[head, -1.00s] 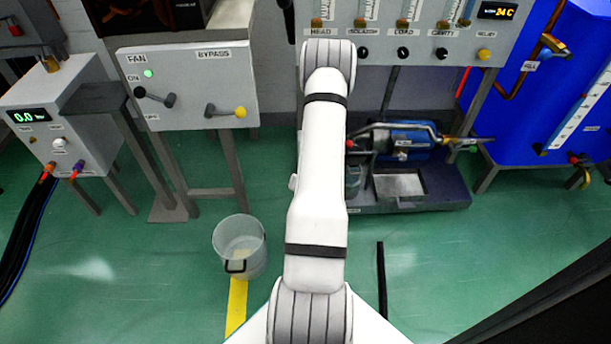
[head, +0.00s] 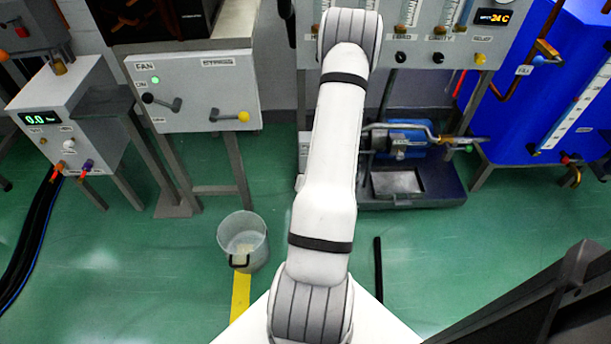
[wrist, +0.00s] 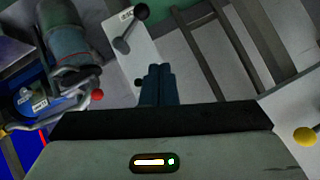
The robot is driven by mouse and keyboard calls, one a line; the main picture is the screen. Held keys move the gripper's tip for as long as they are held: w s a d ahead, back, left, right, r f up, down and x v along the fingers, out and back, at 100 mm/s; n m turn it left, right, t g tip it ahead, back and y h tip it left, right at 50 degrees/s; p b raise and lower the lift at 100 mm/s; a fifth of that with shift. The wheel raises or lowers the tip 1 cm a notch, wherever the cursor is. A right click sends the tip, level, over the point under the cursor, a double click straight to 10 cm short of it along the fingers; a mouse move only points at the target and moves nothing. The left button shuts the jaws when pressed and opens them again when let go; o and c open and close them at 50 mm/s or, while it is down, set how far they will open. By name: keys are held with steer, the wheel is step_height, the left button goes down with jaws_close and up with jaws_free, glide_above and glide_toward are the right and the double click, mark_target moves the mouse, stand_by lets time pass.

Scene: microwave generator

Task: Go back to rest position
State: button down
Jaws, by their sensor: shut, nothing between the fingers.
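My gripper (wrist: 157,82) shows in the wrist view as two dark fingers pressed together, with nothing between them. In the head view my white arm runs up the middle of the picture, its upper end leaning right in front of the flowmeter panel (head: 487,50). The gripper itself is out of sight in the head view.
The fan and bypass box (head: 195,95) has two levers, left of my arm. A blue pump (head: 405,140) on a dark base stands right of it. A clear bucket (head: 243,240) is on the green floor. A blue tank (head: 540,110) stands at right.

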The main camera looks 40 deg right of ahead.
stand_by(0.4)
steer(key=w+a+r+n+g+y+p, duration=0.15)
steer(key=a+r+p, duration=0.35)
steer(key=r, duration=0.6)
steer(key=w+a+r+n+g+p, duration=0.1)
steer(key=w+a+r+n+p, duration=0.4)
steer(key=r, duration=0.7)
steer(key=a+r+g+y+p, duration=0.1)
steer(key=a+r+p, duration=0.2)
steer(key=r+p, duration=0.6)
steer(key=s+a+r+n+g+p, duration=0.1)
steer(key=s+a+r+p, duration=0.2)
steer(key=r, duration=0.6)
steer(key=s+a+r+n+g+y+p, duration=0.1)
steer(key=s+a+r+n+p, duration=0.1)
steer(key=s+a+r, duration=0.3)
steer(key=s+a+r+n+g+y+p, duration=0.1)
steer(key=s+a+r+p, duration=0.4)
steer(key=a+r, duration=0.4)
step_height(320, 180, up, 5)
steer(key=shift+a+f+g, duration=0.1)
steer(key=shift+a+g, duration=0.1)
steer(key=shift+g, duration=0.15)
